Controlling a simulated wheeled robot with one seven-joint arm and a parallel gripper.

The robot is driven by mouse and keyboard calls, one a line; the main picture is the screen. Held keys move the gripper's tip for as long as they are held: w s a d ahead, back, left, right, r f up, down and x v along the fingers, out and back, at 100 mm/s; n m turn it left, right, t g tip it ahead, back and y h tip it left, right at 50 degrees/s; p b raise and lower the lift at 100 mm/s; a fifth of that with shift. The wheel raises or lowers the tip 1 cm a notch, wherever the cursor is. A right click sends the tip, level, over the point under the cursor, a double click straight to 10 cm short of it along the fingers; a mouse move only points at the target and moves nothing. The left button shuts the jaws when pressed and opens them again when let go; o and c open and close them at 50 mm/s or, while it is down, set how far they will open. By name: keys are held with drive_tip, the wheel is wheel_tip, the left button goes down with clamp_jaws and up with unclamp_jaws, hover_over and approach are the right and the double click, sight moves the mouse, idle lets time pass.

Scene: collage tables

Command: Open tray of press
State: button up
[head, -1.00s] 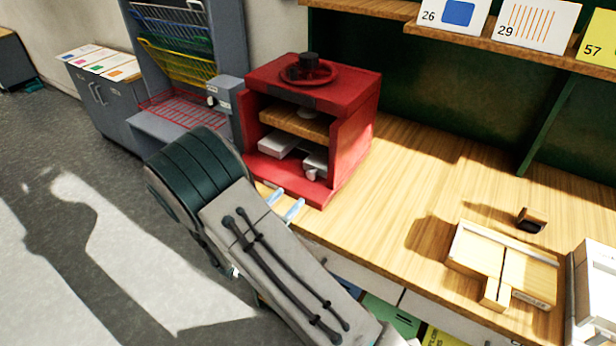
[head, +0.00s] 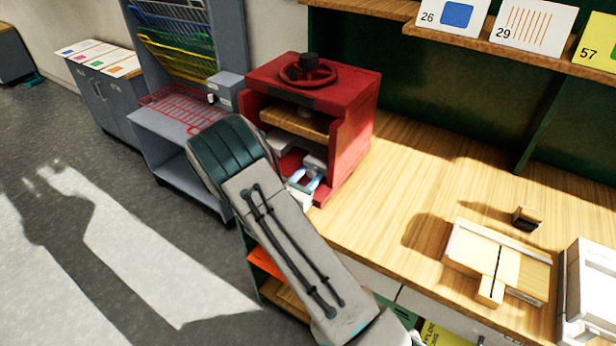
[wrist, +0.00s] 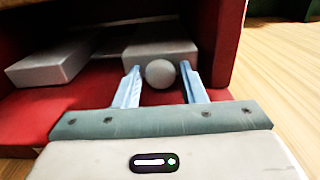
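The red press (head: 345,128) stands on the wooden counter, with a dark knob on a red wheel on top and a wooden board inside. Its tray (head: 285,143) is inside the open front; in the wrist view two grey-white blocks show there, a left one (wrist: 50,62) and a right one (wrist: 140,52). A round pale knob (wrist: 160,73) sticks out of the right block. My gripper (wrist: 160,88) is open, its two light-blue fingers on either side of the knob, with gaps visible. In the head view my gripper (head: 304,181) is at the press opening, partly hidden by my arm.
The press's red right side wall (wrist: 222,40) is close to my right finger. A grey drying rack (head: 180,95) stands left of the press. A wooden jig (head: 500,262) and a white box (head: 590,290) lie at the right.

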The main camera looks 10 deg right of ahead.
clamp_jaws()
drive_tip(key=b+v, duration=0.2)
drive_tip(key=v, duration=2)
drive_tip(key=shift+r, duration=0.1)
drive_tip(key=shift+o, duration=2.1)
unclamp_jaws()
drive_tip(key=b+v, duration=0.3)
drive_tip(key=v, duration=1.1)
